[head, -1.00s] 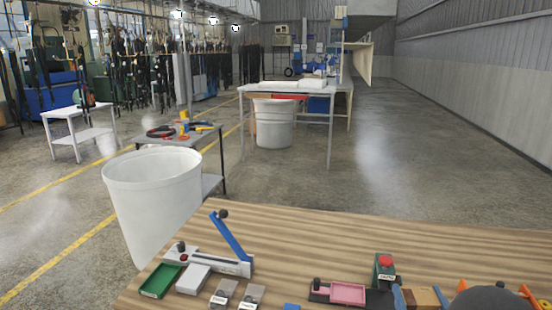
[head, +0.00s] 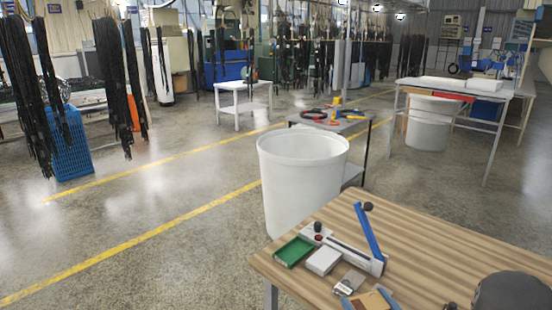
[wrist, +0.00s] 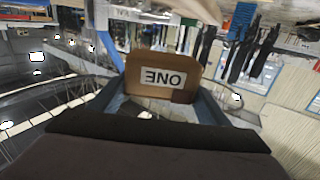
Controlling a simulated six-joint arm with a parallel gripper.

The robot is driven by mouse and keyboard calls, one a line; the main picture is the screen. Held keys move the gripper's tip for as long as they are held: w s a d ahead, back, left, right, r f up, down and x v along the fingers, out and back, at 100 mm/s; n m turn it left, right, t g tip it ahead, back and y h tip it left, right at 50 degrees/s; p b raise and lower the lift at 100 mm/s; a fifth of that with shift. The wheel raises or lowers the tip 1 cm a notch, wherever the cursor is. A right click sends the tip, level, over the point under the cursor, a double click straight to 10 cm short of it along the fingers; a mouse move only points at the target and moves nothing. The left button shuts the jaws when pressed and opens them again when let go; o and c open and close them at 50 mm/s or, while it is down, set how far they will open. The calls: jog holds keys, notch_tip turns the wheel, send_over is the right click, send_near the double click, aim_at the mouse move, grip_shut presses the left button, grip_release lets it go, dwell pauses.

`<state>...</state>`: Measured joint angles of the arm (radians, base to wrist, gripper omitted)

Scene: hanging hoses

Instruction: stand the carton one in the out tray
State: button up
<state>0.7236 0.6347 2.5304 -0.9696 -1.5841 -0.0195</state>
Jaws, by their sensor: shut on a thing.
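My gripper (wrist: 160,108) is shut on a brown carton (wrist: 181,61) in the wrist view. Its blue fingers press the carton's two sides. The carton's white label reads ONE, upside down in that view. In the head view the carton (head: 369,300) shows at the bottom edge between the blue fingers, partly cut off. A green tray (head: 294,252) lies at the table's left corner, left of and beyond the carton, and looks empty. No readable sign shows whether it is the out tray.
On the wooden table (head: 430,250), a white box (head: 323,261) sits beside the green tray. Behind them is a device with a raised blue lever (head: 369,230). A grey block (head: 348,283) lies just beyond the carton. A large white bin (head: 300,185) stands off the table's far edge.

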jog(key=shift+w+a+n+y, duration=0.2)
jog(key=shift+a+n+y, duration=0.15)
jog(key=shift+a, duration=0.8)
jog(key=s+d+r+m+g+h, duration=0.1)
jog(key=s+d+m+h, duration=0.3)
jog(key=s+d, duration=0.5)
jog(key=s+d+r+m+g+h, duration=0.1)
jog(key=s+d+m+h, duration=0.3)
jog(key=d, duration=1.7)
jog(key=s+d+r+m+g+h, duration=0.2)
jog(key=s+d+m+h, duration=0.2)
jog(key=s+d+h, duration=0.6)
jog(key=s+d, duration=0.5)
jog(key=shift+d+g, duration=0.3)
jog(key=shift+d, duration=0.1)
jog(key=shift+f+m, duration=0.1)
jog(key=shift+m, duration=0.15)
jog(key=shift+f+p, duration=0.3)
jog(key=shift+f, duration=4.45)
